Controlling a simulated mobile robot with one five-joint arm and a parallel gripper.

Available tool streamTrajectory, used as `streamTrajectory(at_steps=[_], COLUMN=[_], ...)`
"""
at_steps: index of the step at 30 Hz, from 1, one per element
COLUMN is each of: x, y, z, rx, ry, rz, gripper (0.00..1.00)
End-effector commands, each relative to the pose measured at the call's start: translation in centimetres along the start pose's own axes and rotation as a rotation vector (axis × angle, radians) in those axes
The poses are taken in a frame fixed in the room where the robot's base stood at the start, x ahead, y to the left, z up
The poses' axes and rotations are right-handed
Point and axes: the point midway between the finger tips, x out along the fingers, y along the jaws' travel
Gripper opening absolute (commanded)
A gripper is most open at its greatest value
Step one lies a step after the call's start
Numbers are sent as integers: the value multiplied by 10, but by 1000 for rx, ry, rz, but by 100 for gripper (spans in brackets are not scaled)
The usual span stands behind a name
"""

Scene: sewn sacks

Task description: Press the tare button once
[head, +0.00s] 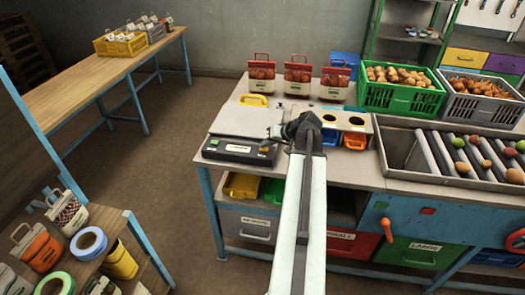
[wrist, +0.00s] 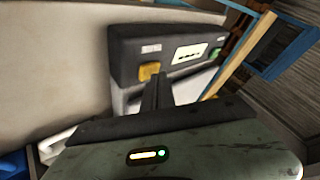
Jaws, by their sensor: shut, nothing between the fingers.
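The scale (head: 245,122) stands on the left of the workbench, with a pale plate and a dark front panel (head: 222,153). In the wrist view the panel (wrist: 125,50) carries a yellow-orange button (wrist: 149,71), a white display (wrist: 187,54) and a green button (wrist: 214,54). The labels are too small to read, so I cannot tell by text which is tare. My gripper (wrist: 157,80) is shut and empty, its tips just below and right of the yellow-orange button. I cannot tell whether they touch it. In the head view my gripper (head: 279,133) is at the panel's right end.
Three red-and-white sacks (head: 297,78) stand at the back of the bench. A block with round holes (head: 343,119) is right of my arm. A green crate (head: 400,97), a grey crate (head: 482,106) and a roller tray (head: 435,175) lie farther right. Floor is clear left of the bench.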

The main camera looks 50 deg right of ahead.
Motion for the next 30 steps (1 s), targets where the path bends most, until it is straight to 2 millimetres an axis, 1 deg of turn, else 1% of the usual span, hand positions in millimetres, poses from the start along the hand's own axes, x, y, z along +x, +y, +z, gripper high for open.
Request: streamTrajectory(at_steps=[10,18,30], x=[4,3,-10], y=[2,2,-8], z=[3,2,-8], rx=[0,-1,-1], ry=[-1,-1,-1], rz=[0,0,0], gripper=[0,0,0])
